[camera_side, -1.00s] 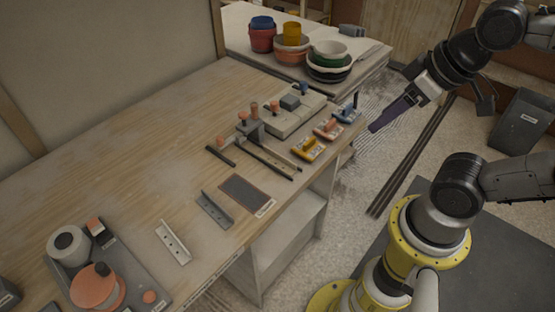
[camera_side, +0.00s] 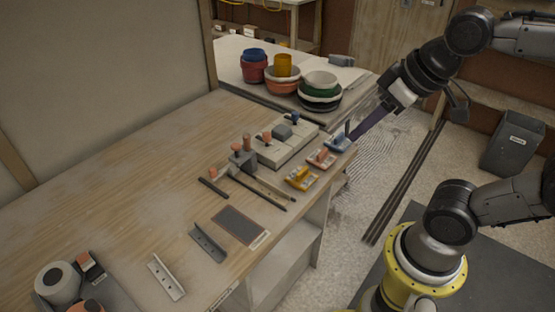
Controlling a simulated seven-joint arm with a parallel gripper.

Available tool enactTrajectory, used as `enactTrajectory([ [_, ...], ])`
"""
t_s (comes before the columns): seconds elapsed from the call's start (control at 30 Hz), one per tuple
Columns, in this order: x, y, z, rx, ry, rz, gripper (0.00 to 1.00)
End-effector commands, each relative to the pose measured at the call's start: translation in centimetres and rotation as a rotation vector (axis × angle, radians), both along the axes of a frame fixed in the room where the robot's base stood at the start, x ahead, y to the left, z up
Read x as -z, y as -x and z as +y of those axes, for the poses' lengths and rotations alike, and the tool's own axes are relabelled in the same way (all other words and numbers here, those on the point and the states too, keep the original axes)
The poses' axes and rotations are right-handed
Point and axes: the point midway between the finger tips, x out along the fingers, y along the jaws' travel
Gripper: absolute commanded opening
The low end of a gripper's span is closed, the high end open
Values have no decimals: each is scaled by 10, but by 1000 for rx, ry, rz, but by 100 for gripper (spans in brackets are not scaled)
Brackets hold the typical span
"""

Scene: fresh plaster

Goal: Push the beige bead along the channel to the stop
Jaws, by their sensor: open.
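My gripper (camera_side: 353,137) is at the upper right, with long dark purple fingers pointing down and left. Its tips are by the table's right edge, close to the blue-handled piece; whether they touch it I cannot tell. The jaws are open, though from this side the gap between the fingers does not show. A long, narrow dark rail (camera_side: 260,193) and a lighter strip beside it lie on the table, left of the gripper; they may be the channel. A short dark bar (camera_side: 213,187) lies at their left. I cannot make out a beige bead.
Blue (camera_side: 337,143), salmon (camera_side: 321,159) and yellow (camera_side: 302,178) handled pieces line the table's right edge. A grey block with salmon knobs (camera_side: 243,160) and a pale fixture (camera_side: 285,146) stand behind the rails. Stacked bowls (camera_side: 320,92) are at the back. The table's left (camera_side: 110,180) is clear.

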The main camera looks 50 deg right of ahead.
Motion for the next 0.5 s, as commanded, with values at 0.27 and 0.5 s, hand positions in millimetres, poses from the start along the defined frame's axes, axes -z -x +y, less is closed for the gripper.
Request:
enactTrajectory([
  [0.27,2,-83,1,0,-2,135,41],
  [0.5,41,-146,2,0,-1,273,41],
])
